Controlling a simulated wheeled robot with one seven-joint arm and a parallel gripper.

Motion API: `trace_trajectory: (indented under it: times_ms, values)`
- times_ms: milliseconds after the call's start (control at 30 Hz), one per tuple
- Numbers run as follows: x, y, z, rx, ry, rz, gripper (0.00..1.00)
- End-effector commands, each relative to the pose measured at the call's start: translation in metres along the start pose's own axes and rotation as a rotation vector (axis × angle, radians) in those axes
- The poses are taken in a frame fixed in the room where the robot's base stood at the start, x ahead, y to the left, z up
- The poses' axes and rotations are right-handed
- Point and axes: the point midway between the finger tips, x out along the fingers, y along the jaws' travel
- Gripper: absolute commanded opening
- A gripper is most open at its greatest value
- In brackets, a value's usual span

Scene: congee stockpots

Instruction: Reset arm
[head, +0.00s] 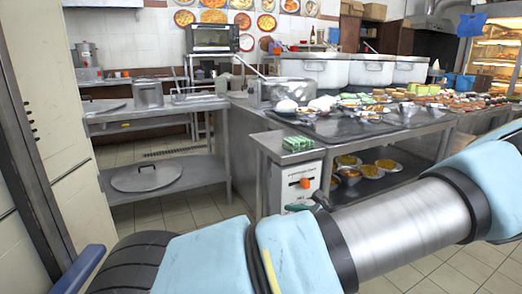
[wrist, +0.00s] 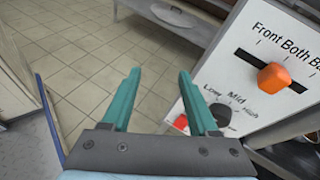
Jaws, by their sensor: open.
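My arm stretches across the front of the head view. My gripper (wrist: 158,100) shows in the wrist view with two green fingers spread apart and nothing between them. The tiled floor (wrist: 75,60) shows beyond the fingers. A white control panel (wrist: 245,75) with an orange slider knob (wrist: 275,78) and a black dial (wrist: 220,113) stands close to the right finger. I cannot tell whether the finger touches it. In the head view the same panel (head: 296,185) is on the front of the steel counter, just past my arm.
A steel counter (head: 255,140) holds many dishes, with large stockpots (head: 315,70) behind. A steel table (head: 108,116) with a lower shelf holding a round lid (head: 147,177) stands at left. A pale cabinet (head: 65,110) borders the left side. Open floor (head: 195,209) lies between.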

Motion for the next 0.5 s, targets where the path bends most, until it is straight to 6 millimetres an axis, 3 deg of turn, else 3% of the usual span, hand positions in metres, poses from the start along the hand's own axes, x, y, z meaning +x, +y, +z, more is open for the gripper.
trace_trajectory:
  times_ms: [33,100,200,300,500]
  values:
    - [0.017,0.022,0.004,-0.078,0.069,0.108,0.60]
    - [0.030,0.050,0.006,-0.184,0.150,0.237,0.60]
    - [0.040,0.084,0.011,-0.345,0.253,0.410,0.60]
    - [0.040,0.111,0.017,-0.513,0.344,0.570,0.60]
    - [0.026,0.144,0.042,-0.868,0.485,0.847,0.60]
